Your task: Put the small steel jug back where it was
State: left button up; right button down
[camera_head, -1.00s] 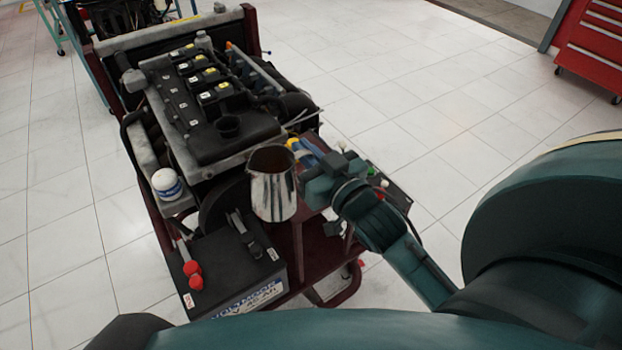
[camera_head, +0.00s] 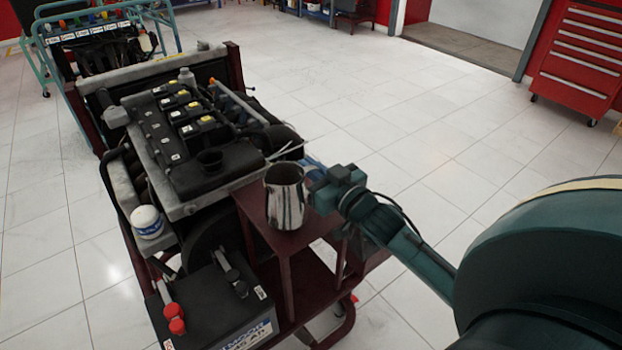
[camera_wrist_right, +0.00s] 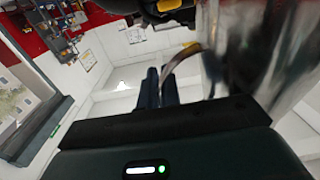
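The small steel jug (camera_head: 286,196) is shiny, upright and open at the top. In the head view it is over the dark red shelf (camera_head: 250,203) of the engine stand; I cannot tell whether its base touches the shelf. My right gripper (camera_head: 322,190) is at the jug's right side, on its handle. In the right wrist view the jug (camera_wrist_right: 265,50) is large and blurred at the right. Its curved handle (camera_wrist_right: 194,55) runs down to the close-set fingers of the gripper (camera_wrist_right: 161,88), which appear shut on it. My left gripper is out of view.
The engine (camera_head: 185,140) stands behind and left of the jug. A white oil filter (camera_head: 147,222) and a black battery (camera_head: 215,300) with red-capped and black clamps are at the lower left. A red tool cabinet (camera_head: 580,60) stands far right. Tiled floor between is clear.

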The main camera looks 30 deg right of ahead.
jog(key=shift+f, duration=1.2)
jog(key=shift+f, duration=0.2)
jog(key=c, duration=1.6)
grip_release()
